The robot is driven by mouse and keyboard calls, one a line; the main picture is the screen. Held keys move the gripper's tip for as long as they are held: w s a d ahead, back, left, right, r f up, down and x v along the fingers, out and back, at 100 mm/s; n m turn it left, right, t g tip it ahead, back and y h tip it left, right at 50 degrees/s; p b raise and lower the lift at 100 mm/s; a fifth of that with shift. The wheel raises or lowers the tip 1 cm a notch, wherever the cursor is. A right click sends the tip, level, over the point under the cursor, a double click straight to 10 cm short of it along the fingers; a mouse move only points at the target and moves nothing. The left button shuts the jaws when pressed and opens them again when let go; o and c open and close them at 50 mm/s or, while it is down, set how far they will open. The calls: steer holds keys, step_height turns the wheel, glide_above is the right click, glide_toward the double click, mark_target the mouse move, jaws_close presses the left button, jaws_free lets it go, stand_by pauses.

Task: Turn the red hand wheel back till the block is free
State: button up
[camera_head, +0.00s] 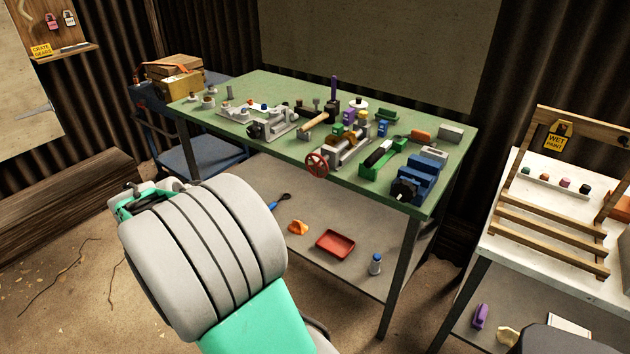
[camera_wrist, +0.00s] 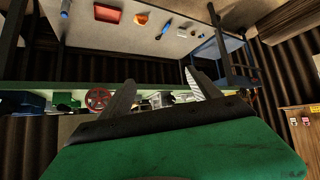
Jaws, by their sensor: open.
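The red hand wheel (camera_head: 317,164) sits at the front of a grey vise-like fixture (camera_head: 345,152) near the front edge of the green workbench (camera_head: 284,92). Small yellow and green pieces (camera_head: 338,130) are at the fixture; I cannot tell which block is clamped. The wheel also shows in the wrist view (camera_wrist: 97,98), left of my fingers. My gripper (camera_wrist: 160,78) is open and empty, with its two fingers spread, and is apart from the wheel. In the head view my own arm covers much of the left foreground.
A blue vise (camera_head: 418,180) and a green tool (camera_head: 383,158) stand right of the wheel. A wooden-handled hammer (camera_head: 315,122) lies to its left. A white table (camera_head: 545,235) stands at right.

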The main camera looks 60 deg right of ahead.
mark_target(315, 169)
steer(key=shift+o, duration=0.8)
steer(key=s+d+f+m+g+h+b, duration=0.1)
steer(key=s+d+f, duration=0.1)
steer(key=d, duration=0.4)
steer(key=s+d+f+m+g+h+b, duration=0.1)
steer(key=s+d+f+m+h, duration=0.1)
steer(key=d, duration=0.4)
steer(key=shift+d+f+g+h, duration=0.25)
steer(key=shift+f+g+h, duration=0.05)
steer(key=shift+f+g, duration=0.15)
steer(key=o, duration=0.4)
steer(key=s+d+m+g+h, duration=0.1)
steer(key=s+d, duration=0.1)
steer(key=d, duration=0.1)
steer(key=s+d+m+g+h+b, duration=0.1)
steer(key=s+d+h, duration=0.1)
steer(key=s+d, duration=0.1)
steer(key=s+d+m+g+h+b, duration=0.1)
steer(key=s+d, duration=0.2)
steer(key=d, duration=0.1)
steer(key=shift+s+d+f+m+g+h, duration=0.1)
steer(key=shift+d+f+m+g+h, duration=0.1)
steer(key=shift+d+m+g+h, duration=0.15)
steer(key=d, duration=0.2)
steer(key=s+d, duration=0.1)
steer(key=d, duration=0.4)
steer(key=shift+s+d+r+p, duration=0.25)
steer(key=shift+p, duration=0.1)
steer(key=shift+c, duration=0.3)
steer(key=c, duration=1.3)
